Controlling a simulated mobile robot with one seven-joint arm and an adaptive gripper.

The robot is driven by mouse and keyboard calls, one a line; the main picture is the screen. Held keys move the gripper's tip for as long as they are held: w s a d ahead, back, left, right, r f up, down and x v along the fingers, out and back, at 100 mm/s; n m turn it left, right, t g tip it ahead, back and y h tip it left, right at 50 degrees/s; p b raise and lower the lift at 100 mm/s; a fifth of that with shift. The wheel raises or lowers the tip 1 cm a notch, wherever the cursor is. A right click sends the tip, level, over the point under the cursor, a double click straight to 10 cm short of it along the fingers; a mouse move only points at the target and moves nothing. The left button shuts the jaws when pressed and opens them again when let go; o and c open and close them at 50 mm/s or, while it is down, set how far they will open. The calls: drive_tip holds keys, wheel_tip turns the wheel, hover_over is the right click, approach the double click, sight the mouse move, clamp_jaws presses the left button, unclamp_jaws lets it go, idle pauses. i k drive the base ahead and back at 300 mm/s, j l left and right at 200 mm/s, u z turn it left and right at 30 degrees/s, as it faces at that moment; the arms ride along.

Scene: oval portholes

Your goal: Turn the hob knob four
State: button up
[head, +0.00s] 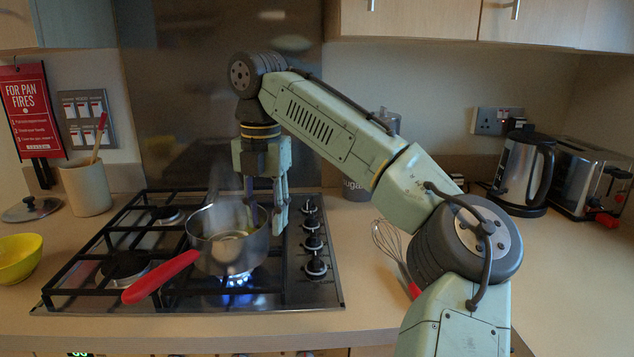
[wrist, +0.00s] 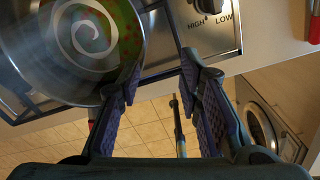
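The hob (head: 335,293) has a column of several dark knobs along its right edge. The nearest knob (head: 316,268) is at the front; which one is number four I cannot read. In the wrist view one knob (wrist: 207,5) shows at the top edge, partly cut off, beside the words HIGH and LOW. My gripper (head: 279,228) hangs pointing down between the pan and the knob column. In the wrist view my gripper (wrist: 160,82) is open, with nothing between its fingers. It does not appear to touch any knob.
A steaming saucepan (head: 228,256) with a red handle (head: 160,277) stands over a blue flame, close left of my gripper; it fills the wrist view's upper left (wrist: 75,45). A whisk (head: 388,243), kettle (head: 522,172) and toaster (head: 590,178) are right.

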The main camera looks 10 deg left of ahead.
sight(308, 206)
drive_tip(key=i, duration=1.05)
